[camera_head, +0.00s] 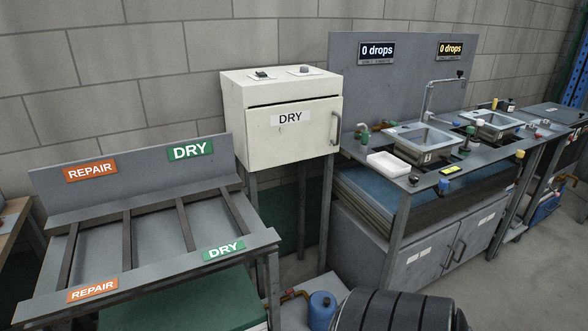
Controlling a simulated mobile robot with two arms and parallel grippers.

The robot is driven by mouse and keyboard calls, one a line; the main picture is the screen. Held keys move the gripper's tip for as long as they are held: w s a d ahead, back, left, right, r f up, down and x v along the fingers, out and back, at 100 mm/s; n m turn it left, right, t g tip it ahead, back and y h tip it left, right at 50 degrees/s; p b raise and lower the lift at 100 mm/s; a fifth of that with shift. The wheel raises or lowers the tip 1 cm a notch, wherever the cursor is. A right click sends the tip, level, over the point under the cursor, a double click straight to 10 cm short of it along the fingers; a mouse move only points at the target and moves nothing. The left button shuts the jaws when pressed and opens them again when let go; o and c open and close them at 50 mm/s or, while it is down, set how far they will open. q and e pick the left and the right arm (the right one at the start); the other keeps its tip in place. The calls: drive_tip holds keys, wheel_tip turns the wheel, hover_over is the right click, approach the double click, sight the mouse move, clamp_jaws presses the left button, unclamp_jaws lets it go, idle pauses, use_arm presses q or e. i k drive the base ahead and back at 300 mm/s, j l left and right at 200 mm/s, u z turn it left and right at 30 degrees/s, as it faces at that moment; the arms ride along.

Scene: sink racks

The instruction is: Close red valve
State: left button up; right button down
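A small red part (546,122) shows at the right end of the sink bench, past the second sink. It is too small to tell whether it is the red valve or how its handle is turned. Brass and green pipe fittings (363,131) stand at the back left of the bench, and I cannot make out a clear red handle among them. Neither of my grippers is in view.
The sink bench holds a left sink (423,140), a right sink (490,122) and a white tray (389,164). A white DRY cabinet (280,150) stands left of it. A sloped REPAIR/DRY rack (155,225) is at left. Grey floor (520,280) shows at right.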

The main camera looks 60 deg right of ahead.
sight(292, 290)
drive_tip(key=k+l+z, duration=0.1)
drive_tip(key=z, duration=0.3)
drive_tip(key=l+z, duration=0.25)
drive_tip(key=z, duration=0.15)
drive_tip(key=k+l+z, duration=0.1)
drive_tip(key=z, duration=0.3)
drive_tip(key=i+l, duration=0.05)
drive_tip(key=l, duration=0.05)
